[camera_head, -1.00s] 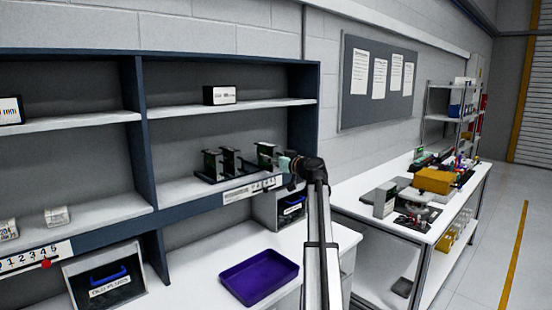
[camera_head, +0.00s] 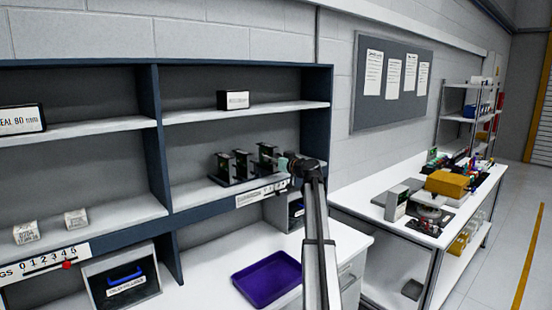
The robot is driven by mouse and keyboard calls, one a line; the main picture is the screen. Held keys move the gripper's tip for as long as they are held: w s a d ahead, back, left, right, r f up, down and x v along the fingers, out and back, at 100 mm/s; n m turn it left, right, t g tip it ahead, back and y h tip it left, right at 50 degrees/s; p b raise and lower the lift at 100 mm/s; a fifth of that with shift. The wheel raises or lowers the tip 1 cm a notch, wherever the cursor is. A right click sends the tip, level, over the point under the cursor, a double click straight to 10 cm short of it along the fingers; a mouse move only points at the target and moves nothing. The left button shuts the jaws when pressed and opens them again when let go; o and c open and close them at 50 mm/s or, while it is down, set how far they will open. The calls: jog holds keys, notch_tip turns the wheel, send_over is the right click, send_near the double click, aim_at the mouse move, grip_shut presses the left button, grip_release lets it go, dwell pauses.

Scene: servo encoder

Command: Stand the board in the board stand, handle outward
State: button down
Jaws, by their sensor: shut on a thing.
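The black board stand (camera_head: 228,182) sits on the middle shelf of the right bay, with several dark upright shapes on its base. My gripper (camera_head: 283,162) is at the right end of the stand, shut on a dark board (camera_head: 267,153) with a small green patch. The board is upright, just left of my fingers, at the stand's right end. The picture is too small to tell whether its lower edge is in a slot or above it. The handle is hidden or too small to make out at my fingers.
A shelf divider (camera_head: 154,140) stands left of the stand and a side wall (camera_head: 318,125) behind my arm. A small box (camera_head: 233,100) is on the shelf above. Below are a purple tray (camera_head: 268,280) on the white counter and a side workbench (camera_head: 385,225) with several things.

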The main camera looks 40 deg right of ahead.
aim_at(262, 156)
jog(key=shift+w+f+p, duration=0.2)
jog(key=shift+w+p, duration=1.5)
jog(key=shift+w, duration=1.7)
jog(key=f+b, duration=0.2)
jog(key=shift+b, duration=0.4)
jog(key=c, duration=0.7)
grip_release()
jog(key=shift+s, duration=0.15)
jog(key=s, duration=1.2)
jog(key=shift+w, duration=0.1)
